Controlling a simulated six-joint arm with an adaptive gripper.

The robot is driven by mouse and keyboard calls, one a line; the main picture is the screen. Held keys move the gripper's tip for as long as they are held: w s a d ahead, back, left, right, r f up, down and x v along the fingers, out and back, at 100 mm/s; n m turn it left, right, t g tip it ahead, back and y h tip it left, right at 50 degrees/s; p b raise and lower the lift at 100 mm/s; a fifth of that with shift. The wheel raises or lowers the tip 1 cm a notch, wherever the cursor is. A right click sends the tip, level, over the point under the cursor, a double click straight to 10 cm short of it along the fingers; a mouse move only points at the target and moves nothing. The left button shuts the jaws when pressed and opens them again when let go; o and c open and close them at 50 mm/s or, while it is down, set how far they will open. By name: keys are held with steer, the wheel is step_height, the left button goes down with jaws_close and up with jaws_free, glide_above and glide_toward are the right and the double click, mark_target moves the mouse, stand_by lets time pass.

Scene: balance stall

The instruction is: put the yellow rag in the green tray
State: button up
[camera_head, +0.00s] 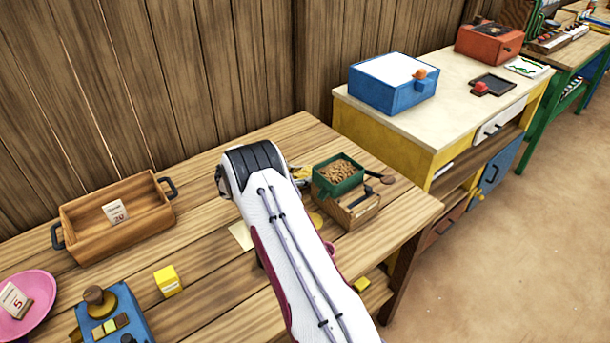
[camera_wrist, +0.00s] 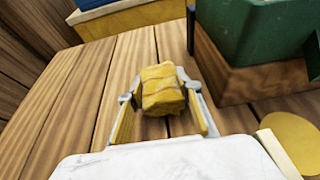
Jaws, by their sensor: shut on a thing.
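A crumpled yellow rag (camera_wrist: 163,88) with faint orange lines sits between the two fingers of my gripper (camera_wrist: 162,98) in the wrist view. The gripper is shut on it. In the head view my gripper (camera_head: 300,173) is mostly hidden behind my own arm, just left of the green tray (camera_head: 324,187), and the rag cannot be made out clearly. The green tray holds brown grains and stands on a wooden block. It also shows in the wrist view (camera_wrist: 262,32), up and to the right of the rag. The rag is apart from it.
A dark spoon (camera_head: 378,176) lies by the tray's right side. A wooden crate (camera_head: 110,240) stands at left, with a yellow cube (camera_head: 168,281), blue device (camera_head: 118,310) and pink plate (camera_head: 40,290) nearer. The table's right edge is close beyond the wooden block (camera_head: 352,212).

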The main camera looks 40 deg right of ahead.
mark_target(298, 175)
steer(key=shift+f, duration=0.1)
stand_by(0.3)
steer(key=o, duration=1)
steer(key=shift+a, duration=0.45)
steer(key=shift+v, duration=1)
step_height(298, 175, up, 5)
steer(key=shift+r, duration=1.1)
